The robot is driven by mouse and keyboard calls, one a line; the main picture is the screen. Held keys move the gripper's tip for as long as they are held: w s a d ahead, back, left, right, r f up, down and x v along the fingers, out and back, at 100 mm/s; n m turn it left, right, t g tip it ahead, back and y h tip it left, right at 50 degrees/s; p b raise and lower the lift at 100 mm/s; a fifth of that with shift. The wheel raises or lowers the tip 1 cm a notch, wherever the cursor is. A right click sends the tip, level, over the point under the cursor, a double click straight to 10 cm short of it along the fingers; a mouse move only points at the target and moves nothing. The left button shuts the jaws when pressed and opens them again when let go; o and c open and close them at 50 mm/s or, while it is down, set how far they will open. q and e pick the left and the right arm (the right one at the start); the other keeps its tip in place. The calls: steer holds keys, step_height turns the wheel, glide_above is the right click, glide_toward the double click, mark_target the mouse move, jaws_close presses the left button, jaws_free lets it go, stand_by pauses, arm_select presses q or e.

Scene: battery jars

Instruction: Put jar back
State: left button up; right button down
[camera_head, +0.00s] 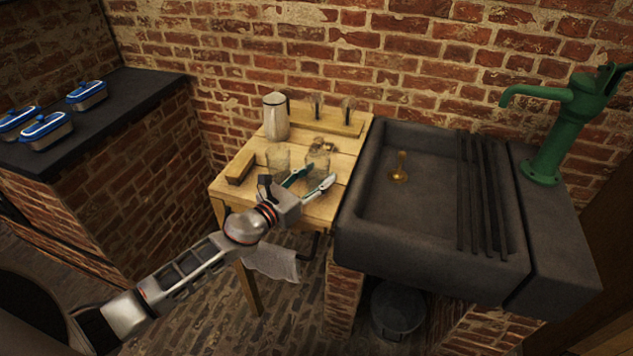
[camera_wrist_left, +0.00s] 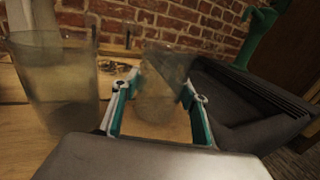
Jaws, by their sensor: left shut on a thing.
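A clear glass jar (camera_head: 317,161) stands near the right edge of the small wooden table (camera_head: 330,208). My left gripper (camera_head: 312,180) reaches in from the lower left and is shut on this jar. In the left wrist view the held jar (camera_wrist_left: 162,85) looks upright between the two green-edged fingers. Whether its base touches the table cannot be told. A second glass jar (camera_head: 277,157) stands just left of it, apart from the fingers. That jar also shows large at left in the wrist view (camera_wrist_left: 58,85). My right gripper is not in view.
A metal jug (camera_head: 276,117) and a wooden rack with dark upright pieces (camera_head: 328,122) stand at the table's back. A wooden block (camera_head: 241,167) lies at left. Small loose items (camera_head: 323,145) lie behind the jars. The stone sink (camera_head: 430,250) borders the table's right.

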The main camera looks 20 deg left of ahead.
arm_select(q)
steer(key=shift+f, duration=0.15)
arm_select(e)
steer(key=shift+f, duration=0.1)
arm_select(q)
steer(key=shift+f, duration=0.2)
steer(key=o, duration=1.3)
steer(key=shift+c, duration=0.2)
steer(key=shift+o, duration=0.6)
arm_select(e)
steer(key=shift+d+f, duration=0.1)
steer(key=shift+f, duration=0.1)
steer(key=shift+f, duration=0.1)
arm_select(q)
steer(key=shift+r, duration=0.1)
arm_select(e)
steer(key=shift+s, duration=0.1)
